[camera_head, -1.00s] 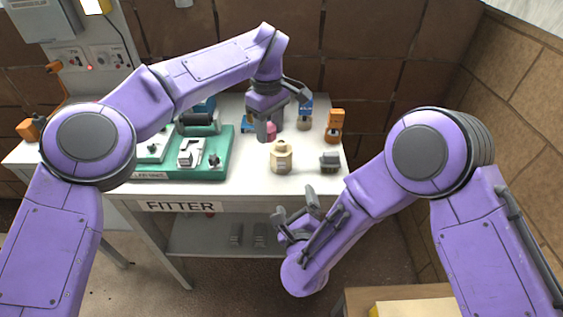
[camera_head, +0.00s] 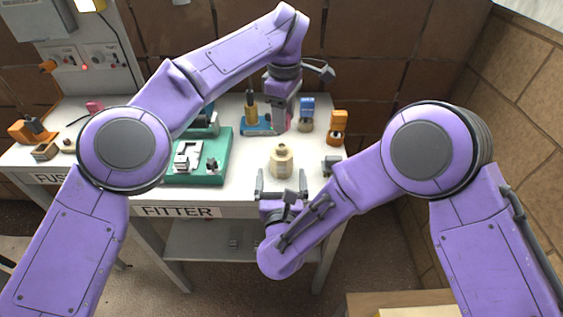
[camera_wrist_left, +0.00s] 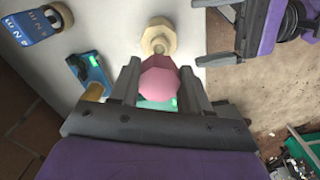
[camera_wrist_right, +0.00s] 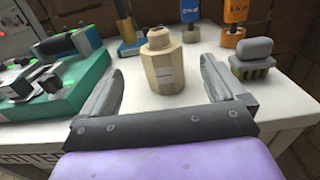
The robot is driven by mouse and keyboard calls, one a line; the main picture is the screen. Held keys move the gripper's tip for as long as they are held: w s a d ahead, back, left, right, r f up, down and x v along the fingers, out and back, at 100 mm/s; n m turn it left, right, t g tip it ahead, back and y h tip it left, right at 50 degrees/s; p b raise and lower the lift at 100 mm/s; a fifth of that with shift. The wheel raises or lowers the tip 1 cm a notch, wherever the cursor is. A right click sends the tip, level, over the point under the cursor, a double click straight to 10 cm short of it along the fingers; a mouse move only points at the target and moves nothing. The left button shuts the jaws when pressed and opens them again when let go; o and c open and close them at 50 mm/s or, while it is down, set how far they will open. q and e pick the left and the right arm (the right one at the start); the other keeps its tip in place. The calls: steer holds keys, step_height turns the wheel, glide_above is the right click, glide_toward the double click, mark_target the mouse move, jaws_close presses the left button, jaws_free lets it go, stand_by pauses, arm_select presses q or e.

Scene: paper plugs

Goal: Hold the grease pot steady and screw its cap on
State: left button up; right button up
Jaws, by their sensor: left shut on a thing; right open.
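The grease pot (camera_head: 282,162), a beige faceted pot with a narrower neck, stands upright near the front of the white table. It also shows in the right wrist view (camera_wrist_right: 165,68) and from above in the left wrist view (camera_wrist_left: 158,38). My left gripper (camera_head: 281,128) is shut on the pink faceted cap (camera_wrist_left: 160,84) and holds it behind the pot, apart from it. My right gripper (camera_head: 283,180) is open at the table's front edge, its fingers pointing at the pot. In the right wrist view the pot stands ahead between the fingers (camera_wrist_right: 162,75), with no contact seen.
A green tray (camera_head: 215,172) with parts lies left of the pot. A grey brush-like block (camera_wrist_right: 254,58) stands to its right. Blue-topped (camera_head: 306,112) and orange-topped (camera_head: 337,127) items and a blue-based stand (camera_head: 253,122) are behind. The table around the pot is clear.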

mark_target(281, 149)
steer(key=w, duration=1.1)
steer(key=shift+d, duration=0.1)
steer(key=shift+s, duration=0.1)
steer(key=c, duration=1.5)
arm_select(q)
steer(key=shift+d+f, duration=0.1)
steer(key=shift+f, duration=2.4)
steer(key=shift+f, duration=0.9)
steer(key=shift+f, duration=0.15)
steer(key=shift+s+f, duration=0.1)
steer(key=shift+f, duration=0.2)
